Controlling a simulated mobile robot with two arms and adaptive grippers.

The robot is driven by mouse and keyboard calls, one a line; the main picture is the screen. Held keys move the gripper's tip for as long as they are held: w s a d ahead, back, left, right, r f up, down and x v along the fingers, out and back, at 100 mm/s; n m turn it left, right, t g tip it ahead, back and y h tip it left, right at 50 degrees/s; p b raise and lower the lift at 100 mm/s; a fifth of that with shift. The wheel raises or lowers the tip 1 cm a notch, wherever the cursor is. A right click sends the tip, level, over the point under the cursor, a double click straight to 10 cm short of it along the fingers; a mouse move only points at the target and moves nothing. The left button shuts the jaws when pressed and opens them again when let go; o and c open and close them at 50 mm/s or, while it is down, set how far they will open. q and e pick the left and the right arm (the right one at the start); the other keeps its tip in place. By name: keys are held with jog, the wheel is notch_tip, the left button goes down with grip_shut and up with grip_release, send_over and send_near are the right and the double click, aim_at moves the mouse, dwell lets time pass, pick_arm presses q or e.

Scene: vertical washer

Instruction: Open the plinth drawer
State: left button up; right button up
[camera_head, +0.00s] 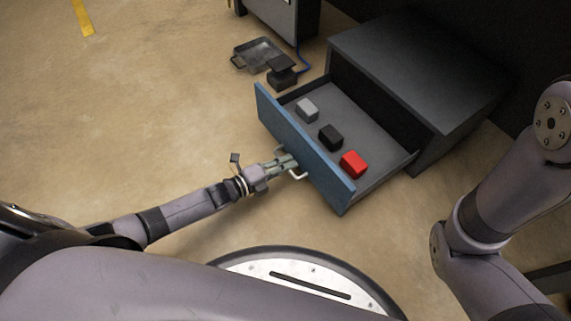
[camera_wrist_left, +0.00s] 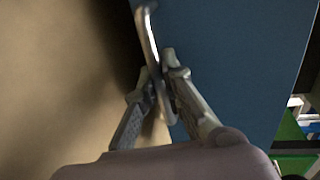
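The plinth drawer (camera_head: 305,148) has a blue front and is pulled well out of the dark grey plinth (camera_head: 415,70). Inside it lie a grey block (camera_head: 307,110), a black block (camera_head: 330,137) and a red block (camera_head: 354,164). My left gripper (camera_head: 289,164) is at the pale bar handle (camera_head: 299,176) on the drawer front. In the left wrist view the handle (camera_wrist_left: 151,45) runs between the two fingers, which look closed on it. The blue front (camera_wrist_left: 235,60) also fills much of that view. My right gripper is out of view.
A metal tray (camera_head: 257,54) and a small black box (camera_head: 281,77) sit on the floor beyond the drawer's far end. A grey cabinet (camera_head: 285,15) stands behind them. The floor (camera_head: 150,110) left of the drawer is clear.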

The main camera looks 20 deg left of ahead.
aim_at(295, 159)
pick_arm(q)
grip_shut()
dwell(0.3)
jog(key=x, duration=0.3)
jog(key=b+x, duration=0.1)
jog(key=shift+w+d+r, duration=0.25)
jog(key=shift+w+r, duration=0.05)
jog(key=shift+r, duration=0.05)
jog(key=o, duration=0.6)
grip_release()
jog(key=shift+r, duration=0.1)
jog(key=shift+s+a, duration=0.1)
jog(key=v, duration=1.1)
jog(key=shift+s+a, duration=0.25)
jog(key=shift+s, duration=0.1)
jog(key=shift+r, duration=0.1)
